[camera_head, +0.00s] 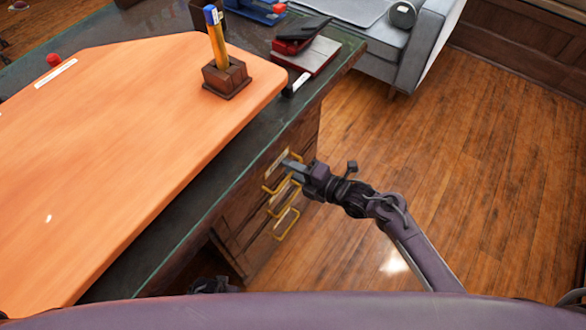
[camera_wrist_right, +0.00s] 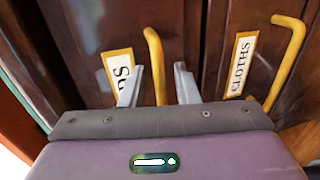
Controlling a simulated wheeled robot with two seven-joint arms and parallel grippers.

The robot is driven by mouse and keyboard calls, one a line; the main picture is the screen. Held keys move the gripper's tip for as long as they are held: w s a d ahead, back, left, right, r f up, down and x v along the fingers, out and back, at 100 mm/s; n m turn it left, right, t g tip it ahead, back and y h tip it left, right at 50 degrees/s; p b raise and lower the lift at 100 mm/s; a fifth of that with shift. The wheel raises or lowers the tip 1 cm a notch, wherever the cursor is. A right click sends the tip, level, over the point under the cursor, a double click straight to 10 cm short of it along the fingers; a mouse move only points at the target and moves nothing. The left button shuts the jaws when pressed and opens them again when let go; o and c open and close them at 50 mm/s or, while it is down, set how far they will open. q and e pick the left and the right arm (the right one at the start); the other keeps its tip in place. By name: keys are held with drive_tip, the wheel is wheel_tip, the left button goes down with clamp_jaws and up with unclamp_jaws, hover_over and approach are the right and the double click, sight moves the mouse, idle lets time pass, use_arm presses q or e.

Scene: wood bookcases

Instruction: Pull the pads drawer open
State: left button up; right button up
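The drawers are in the end of the dark desk, with yellow handles stacked one below another in the head view. The pads drawer shows in the right wrist view by its label (camera_wrist_right: 118,70), of which only the end, "DS", can be read; a finger hides part of it. Its yellow handle (camera_wrist_right: 153,55) stands between the two fingers of my right gripper (camera_wrist_right: 158,84). The fingers are apart, with gaps on both sides of the handle. In the head view my right gripper (camera_head: 291,167) is at the upper handles. The drawer front looks closed.
A drawer labelled CLOTHS (camera_wrist_right: 240,65) with its own yellow handle (camera_wrist_right: 286,60) is beside the pads drawer in the wrist view. The desk top (camera_head: 325,75) carries a pencil holder (camera_head: 226,78) and a stapler (camera_head: 300,36). A grey sofa (camera_head: 410,60) stands behind. The wooden floor (camera_head: 480,170) at right is clear.

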clamp_jaws()
drive_tip(key=shift+s, duration=0.1)
